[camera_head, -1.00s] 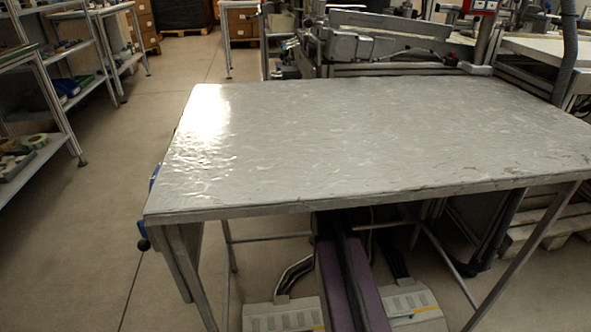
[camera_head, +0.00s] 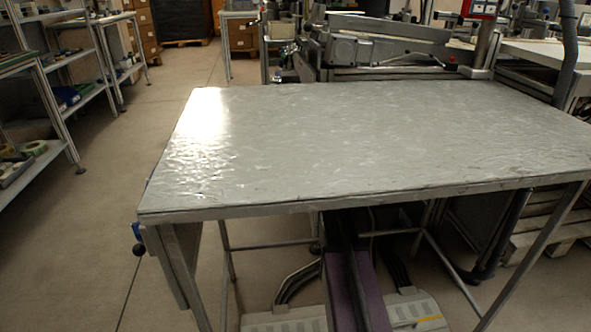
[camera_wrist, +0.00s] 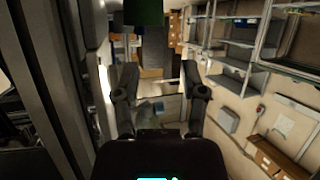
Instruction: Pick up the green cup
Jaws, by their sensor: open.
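My gripper (camera_wrist: 158,78) shows in the wrist view with its two dark fingers spread apart and nothing between them. A dark green shape (camera_wrist: 143,12) is at the top edge of the wrist view, beyond the fingertips and cut off by the frame. I cannot tell whether it is the green cup. No green cup shows in the head view, and the grey metal table (camera_head: 350,130) there has a bare top. My gripper is not in the head view.
Shelves (camera_head: 75,60) with small items stand at the left. A machine (camera_head: 380,45) stands behind the table, with cardboard boxes (camera_head: 240,32) farther back. Open floor (camera_head: 85,230) lies left of the table. The wrist view also shows shelving (camera_wrist: 235,70) at the right.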

